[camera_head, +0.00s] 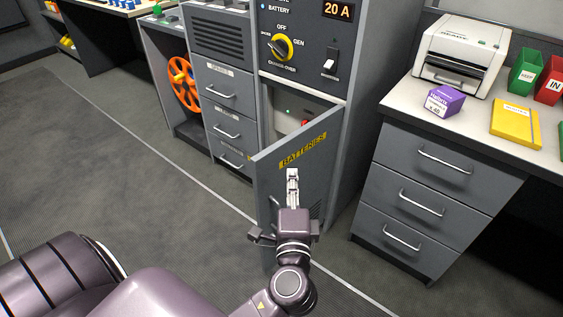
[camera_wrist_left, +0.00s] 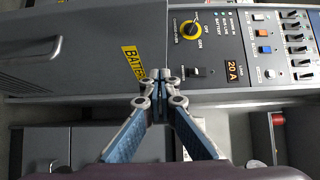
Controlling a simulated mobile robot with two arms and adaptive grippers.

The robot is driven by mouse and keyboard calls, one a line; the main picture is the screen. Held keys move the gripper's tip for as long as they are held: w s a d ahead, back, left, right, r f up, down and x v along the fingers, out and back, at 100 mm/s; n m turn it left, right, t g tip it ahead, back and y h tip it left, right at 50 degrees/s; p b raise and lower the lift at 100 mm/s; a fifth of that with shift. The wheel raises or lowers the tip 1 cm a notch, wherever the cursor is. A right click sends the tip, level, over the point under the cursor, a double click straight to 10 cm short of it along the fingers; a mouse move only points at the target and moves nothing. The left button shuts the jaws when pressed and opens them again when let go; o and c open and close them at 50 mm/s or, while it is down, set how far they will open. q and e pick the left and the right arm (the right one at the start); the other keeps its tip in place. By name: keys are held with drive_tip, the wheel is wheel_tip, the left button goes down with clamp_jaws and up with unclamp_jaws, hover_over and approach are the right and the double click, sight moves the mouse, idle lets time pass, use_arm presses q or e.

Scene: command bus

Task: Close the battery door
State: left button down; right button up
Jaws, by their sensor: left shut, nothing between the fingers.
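The battery door (camera_head: 283,182) is a grey panel with a yellow BATTERIES label. In the head view it stands partly open, its left edge swung out from the cabinet and its right edge at the cabinet side. My left gripper (camera_head: 292,174) is shut and empty, in front of the door's outer face just below the label. Whether it touches the door I cannot tell. In the left wrist view, the shut fingertips (camera_wrist_left: 162,78) overlap the end of the label on the door (camera_wrist_left: 80,50). The lower door is partly hidden by my gripper. My right gripper is not in view.
The compartment opening (camera_head: 283,112) shows a green light and something red inside. The control panel (camera_head: 304,45) is above it. A drawer unit (camera_head: 222,110) stands left, and a desk with drawers (camera_head: 430,190) stands right. The floor at left (camera_head: 110,170) is clear.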

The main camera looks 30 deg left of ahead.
sight(281, 150)
use_arm(q)
drive_tip(key=w+a, duration=0.1)
drive_tip(key=a, duration=0.1)
drive_tip(key=w+a, duration=0.2)
drive_tip(key=shift+w+a, duration=0.15)
drive_tip(key=shift+a, duration=0.1)
drive_tip(key=shift+w+a, duration=0.1)
drive_tip(key=shift+a, duration=0.45)
